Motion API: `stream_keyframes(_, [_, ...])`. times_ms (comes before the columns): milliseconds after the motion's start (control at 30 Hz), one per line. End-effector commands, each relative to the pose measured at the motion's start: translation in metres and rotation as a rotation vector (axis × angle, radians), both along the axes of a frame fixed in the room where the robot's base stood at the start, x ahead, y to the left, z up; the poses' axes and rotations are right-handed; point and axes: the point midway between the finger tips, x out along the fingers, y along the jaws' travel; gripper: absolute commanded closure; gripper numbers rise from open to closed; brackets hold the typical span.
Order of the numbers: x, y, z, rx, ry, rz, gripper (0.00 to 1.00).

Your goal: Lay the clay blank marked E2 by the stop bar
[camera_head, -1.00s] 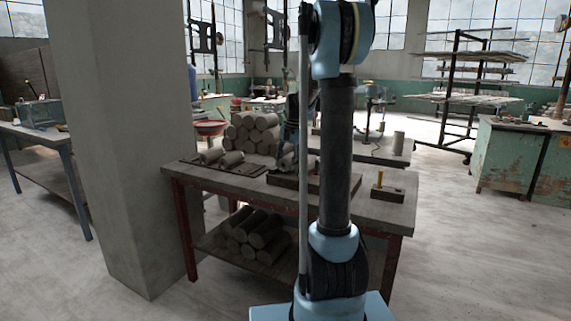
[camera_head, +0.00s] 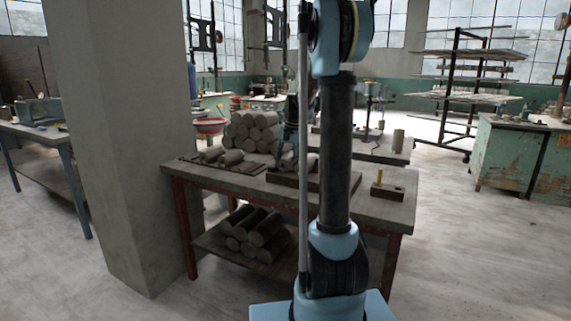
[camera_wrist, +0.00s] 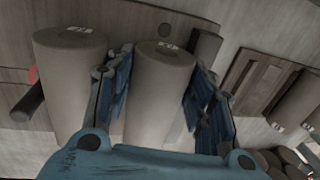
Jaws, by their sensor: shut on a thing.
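My gripper (camera_wrist: 160,95) is shut on a grey clay blank (camera_wrist: 158,88), with a blue finger on each side of it. The held blank has a small label near its far end, too small to read for certain. A second labelled blank (camera_wrist: 72,75) lies close beside it on the left, apart from it, on the wooden surface. A dark bar-like block (camera_wrist: 206,47) lies beyond the right finger; I cannot tell if it is the stop bar. In the head view, my arm hides much of the gripper and the board (camera_head: 283,179) near it.
The worktable (camera_head: 225,183) carries a stack of clay cylinders (camera_head: 250,130), a dark rack with blanks (camera_head: 225,160) at left and a block with a yellow peg (camera_head: 388,190) at right. More cylinders (camera_head: 255,235) lie on the shelf below. A concrete pillar (camera_head: 110,150) stands left.

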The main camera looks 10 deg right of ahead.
Motion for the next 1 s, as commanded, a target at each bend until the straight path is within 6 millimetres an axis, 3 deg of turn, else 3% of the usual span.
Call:
stream_keyframes(67, [0.0, 0.0, 0.0, 0.0, 0.0, 0.0, 0.95])
stream_keyframes(100, [0.0, 0.0, 0.0, 0.0, 0.0, 0.0, 0.47])
stream_keyframes(200, [0.0, 0.0, 0.0, 0.0, 0.0, 0.0, 0.28])
stream_keyframes(667, [0.0, -0.001, 0.005, 0.0, 0.0, 0.0, 0.28])
stream_keyframes(1000, [-0.004, -0.007, 0.047, 0.001, 0.001, -0.001, 0.28])
